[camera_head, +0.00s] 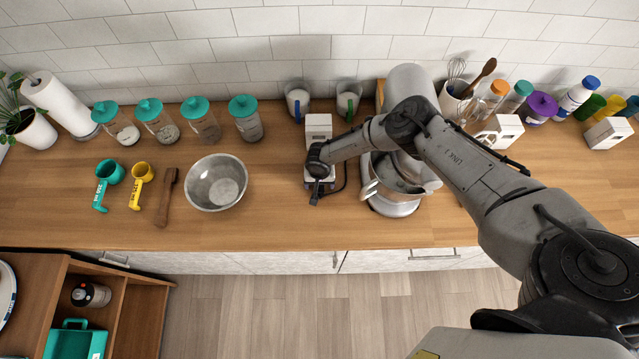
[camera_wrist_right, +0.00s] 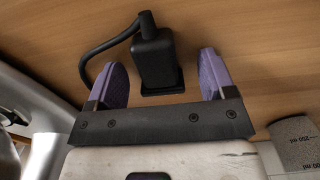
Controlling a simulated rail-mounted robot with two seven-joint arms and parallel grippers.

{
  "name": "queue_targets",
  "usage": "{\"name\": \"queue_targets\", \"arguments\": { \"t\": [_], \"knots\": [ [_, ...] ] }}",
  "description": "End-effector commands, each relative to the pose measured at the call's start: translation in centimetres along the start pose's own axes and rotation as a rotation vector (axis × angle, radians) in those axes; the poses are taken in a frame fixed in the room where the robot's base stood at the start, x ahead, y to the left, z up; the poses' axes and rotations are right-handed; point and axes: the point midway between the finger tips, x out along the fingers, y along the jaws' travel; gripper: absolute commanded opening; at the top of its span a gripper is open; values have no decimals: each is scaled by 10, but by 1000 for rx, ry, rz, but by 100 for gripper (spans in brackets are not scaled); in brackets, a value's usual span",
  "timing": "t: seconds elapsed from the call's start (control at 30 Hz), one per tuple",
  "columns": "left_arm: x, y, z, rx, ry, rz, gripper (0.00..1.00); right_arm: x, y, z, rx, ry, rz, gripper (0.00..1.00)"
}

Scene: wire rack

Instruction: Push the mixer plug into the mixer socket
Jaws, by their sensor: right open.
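The black mixer plug (camera_wrist_right: 155,65) with its cord shows in the right wrist view, close to the wooden counter. My right gripper (camera_wrist_right: 163,72) is open, one purple finger on each side of the plug, with a visible gap on both sides. In the head view my right gripper (camera_head: 317,188) is over the counter, left of the mixer (camera_head: 407,84). A black cord (camera_head: 340,184) loops between them. A white box (camera_head: 318,126) stands just behind the gripper; whether it holds the mixer socket cannot be told, as no socket opening shows. My left gripper is out of view.
The mixer's steel bowl (camera_head: 396,175) is close right of the gripper. A metal bowl (camera_head: 216,182) and a wooden utensil (camera_head: 166,197) lie left. Jars (camera_head: 245,117) and blue- and green-handled jugs (camera_head: 298,101) line the back. The counter's front strip is clear.

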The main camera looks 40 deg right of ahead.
Motion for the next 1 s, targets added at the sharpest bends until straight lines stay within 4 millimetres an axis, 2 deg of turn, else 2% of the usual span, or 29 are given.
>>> {"name": "queue_targets", "arguments": {
  "t": [0.13,0.67,1.0],
  "knots": [
    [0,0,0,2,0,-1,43,0,0,0,0,0,0,75],
    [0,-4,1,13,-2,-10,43,0,0,0,0,0,0,24],
    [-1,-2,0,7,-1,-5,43,-5,0,0,0,0,0,22]
  ]
}}
